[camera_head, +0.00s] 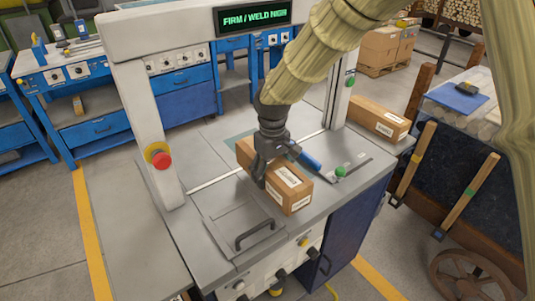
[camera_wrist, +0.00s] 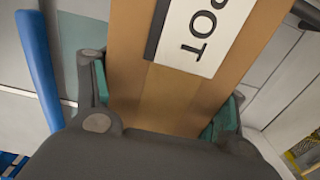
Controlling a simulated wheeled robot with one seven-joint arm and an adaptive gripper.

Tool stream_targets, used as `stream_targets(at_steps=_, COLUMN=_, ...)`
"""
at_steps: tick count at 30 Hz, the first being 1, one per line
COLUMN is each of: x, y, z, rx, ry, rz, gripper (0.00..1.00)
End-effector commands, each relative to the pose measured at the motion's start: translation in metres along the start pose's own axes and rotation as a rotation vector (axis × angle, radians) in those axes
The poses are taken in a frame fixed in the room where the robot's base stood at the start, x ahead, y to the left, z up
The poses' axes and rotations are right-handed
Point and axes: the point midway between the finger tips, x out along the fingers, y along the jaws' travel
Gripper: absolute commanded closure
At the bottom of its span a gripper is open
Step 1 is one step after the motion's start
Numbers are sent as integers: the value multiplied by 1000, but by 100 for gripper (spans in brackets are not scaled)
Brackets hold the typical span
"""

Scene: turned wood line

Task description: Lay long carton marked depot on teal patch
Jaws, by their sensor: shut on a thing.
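The long brown carton (camera_head: 290,188) is in my gripper (camera_head: 265,172), over the grey machine bed. It has white labels, and in the wrist view (camera_wrist: 175,85) the letters "POT" show on its label, the rest cut off. My gripper is shut across the carton, with a finger on each side. I cannot tell whether the carton touches the bed. A pale teal area also shows beside the carton in the wrist view (camera_wrist: 78,38).
A blue-handled tool (camera_head: 305,157) lies close to the right of the carton. Another long carton (camera_head: 376,117) lies at the machine's right. The machine's white frame post (camera_head: 143,130) with a red button stands left. A hatch with a black handle (camera_head: 254,234) is in front.

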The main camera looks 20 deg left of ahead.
Motion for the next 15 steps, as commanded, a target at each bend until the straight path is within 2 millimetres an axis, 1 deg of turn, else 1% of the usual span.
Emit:
stream_targets(at_steps=2, x=-1, y=-3, z=-6, rx=-14, ry=1, rz=0, gripper=70)
stream_targets(at_steps=4, x=-1, y=-2, z=-13, rx=-18, ry=1, rz=-1, gripper=70)
stream_targets(at_steps=8, x=1, y=9, z=-31, rx=-17, ry=1, rz=-1, gripper=70)
stream_targets(at_steps=15, x=5, y=30, z=-69, rx=-16, ry=3, rz=-1, gripper=70)
